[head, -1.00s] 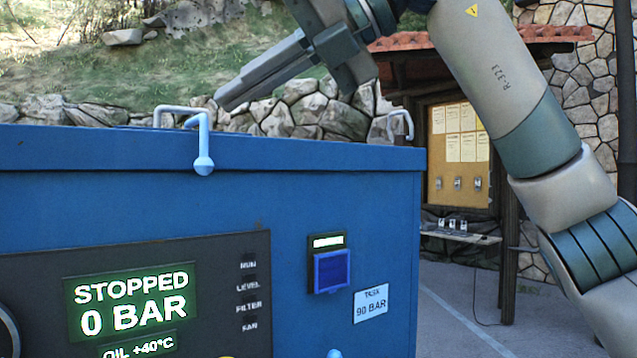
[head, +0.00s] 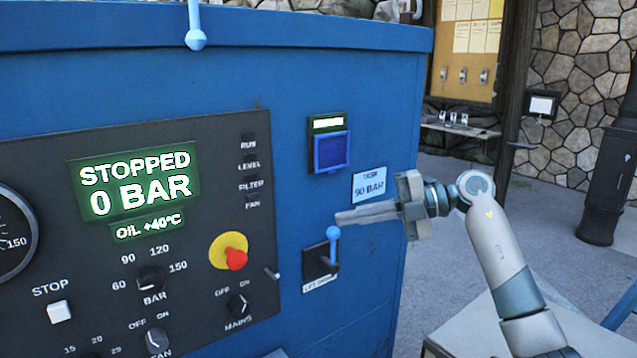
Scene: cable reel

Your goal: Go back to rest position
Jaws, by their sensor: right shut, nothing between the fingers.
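My right gripper (head: 366,214) is in front of the blue machine's right part, its fingers together and pointing left. Its tips are near a small lever with a light blue knob (head: 333,233), overlapping it closely in the picture; I cannot tell whether they touch. My right arm comes in from the lower right. My left gripper is not in view.
The blue machine (head: 370,110) fills the left and middle. Its dark panel has a lit display (head: 135,185) reading STOPPED 0 BAR, a red knob (head: 236,259) on yellow and several switches. A noticeboard (head: 469,50), a stone wall and open paving (head: 545,205) lie right.

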